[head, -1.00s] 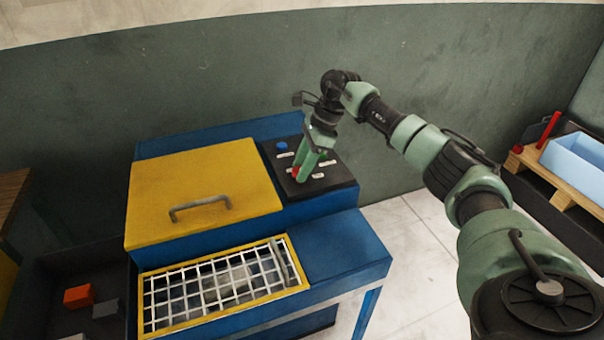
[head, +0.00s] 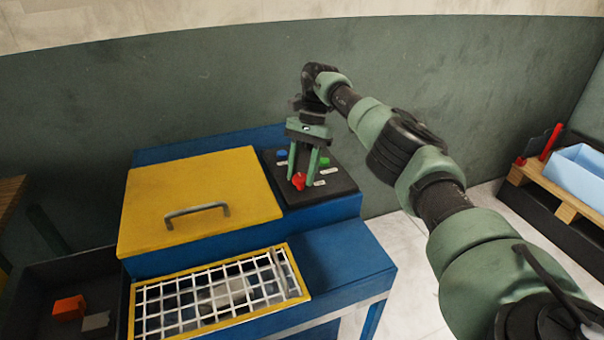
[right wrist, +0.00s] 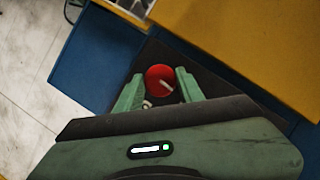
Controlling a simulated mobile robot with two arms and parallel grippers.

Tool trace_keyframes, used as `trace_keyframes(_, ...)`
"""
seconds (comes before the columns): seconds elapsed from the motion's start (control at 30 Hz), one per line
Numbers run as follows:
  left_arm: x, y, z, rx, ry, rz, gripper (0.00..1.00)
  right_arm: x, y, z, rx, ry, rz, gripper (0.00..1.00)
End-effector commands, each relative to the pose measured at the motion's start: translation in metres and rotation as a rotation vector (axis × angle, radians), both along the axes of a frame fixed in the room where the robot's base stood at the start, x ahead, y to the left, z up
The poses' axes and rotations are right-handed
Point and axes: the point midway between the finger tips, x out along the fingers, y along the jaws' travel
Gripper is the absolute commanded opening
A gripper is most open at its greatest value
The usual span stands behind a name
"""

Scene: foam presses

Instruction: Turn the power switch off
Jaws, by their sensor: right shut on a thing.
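The black control panel (head: 335,187) sits at the right of the blue press. It carries a red round knob (head: 299,182), which I take for the power switch, a blue button (head: 282,154) and a green button (head: 324,161), with small white labels. My right gripper (head: 302,176) points down over the panel, its fingers on both sides of the red knob, shut on it. The left gripper is not in view.
A yellow lid (head: 195,200) with a grey handle is left of the panel. A white grid in a yellow frame (head: 297,275) is in front. A dark bin (head: 35,290) with orange and grey blocks stands left. A light blue bin (head: 580,170) on a pallet stands right.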

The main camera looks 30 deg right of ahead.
Motion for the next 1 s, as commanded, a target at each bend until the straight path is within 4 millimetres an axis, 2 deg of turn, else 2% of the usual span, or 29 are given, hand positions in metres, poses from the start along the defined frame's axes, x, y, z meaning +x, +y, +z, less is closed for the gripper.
trace_keyframes(0.3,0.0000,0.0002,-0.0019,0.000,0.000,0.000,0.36,0.0014,0.0005,0.0013,0.000,-0.004,0.089,0.00)
trace_keyframes(0.77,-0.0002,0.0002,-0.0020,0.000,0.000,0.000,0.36,0.0013,0.0002,0.0012,0.000,-0.004,0.101,0.00)
trace_keyframes(0.8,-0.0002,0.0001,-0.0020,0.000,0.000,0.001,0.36,0.0014,0.0003,0.0012,0.000,-0.004,0.101,0.46)
trace_keyframes(0.83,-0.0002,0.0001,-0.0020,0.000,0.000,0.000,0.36,0.0013,0.0002,0.0012,0.000,-0.004,0.101,0.54)
trace_keyframes(0.87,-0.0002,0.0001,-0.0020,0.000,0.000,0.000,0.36,0.0013,0.0003,0.0011,0.000,-0.004,0.101,0.59)
trace_keyframes(1.0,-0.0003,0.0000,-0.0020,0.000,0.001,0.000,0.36,0.0010,0.0002,0.0006,0.000,-0.003,0.101,0.59)
